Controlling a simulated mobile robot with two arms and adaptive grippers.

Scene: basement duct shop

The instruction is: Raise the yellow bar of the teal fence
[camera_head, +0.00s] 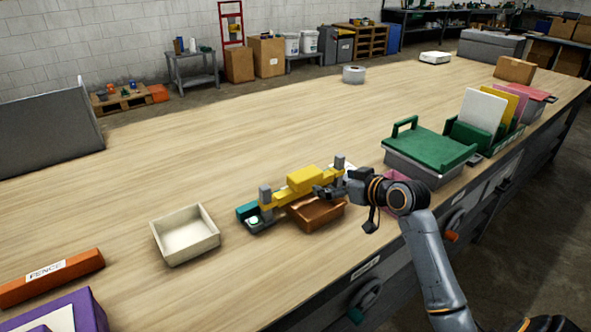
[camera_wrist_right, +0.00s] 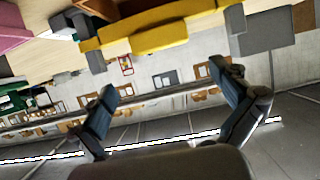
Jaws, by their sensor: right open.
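The yellow bar (camera_head: 303,181) runs between two grey posts of the teal fence (camera_head: 247,210). The bar sits low between the posts, and a pale green round spot shows by the left post. My right gripper (camera_head: 322,192) is close to the bar's near side, toward its right half, and partly covers it. In the right wrist view the yellow bar (camera_wrist_right: 160,30) crosses the top of the picture, beyond the spread fingers of my right gripper (camera_wrist_right: 163,78). Nothing is between the fingers, and they look apart from the bar. My left gripper is out of sight.
A brown bin (camera_head: 318,213) stands right in front of the fence, under my right gripper. A cream tray (camera_head: 186,248) is to the left. An orange box labelled FENCE (camera_head: 52,277) lies at far left. A green-lidded box (camera_head: 430,146) stands right.

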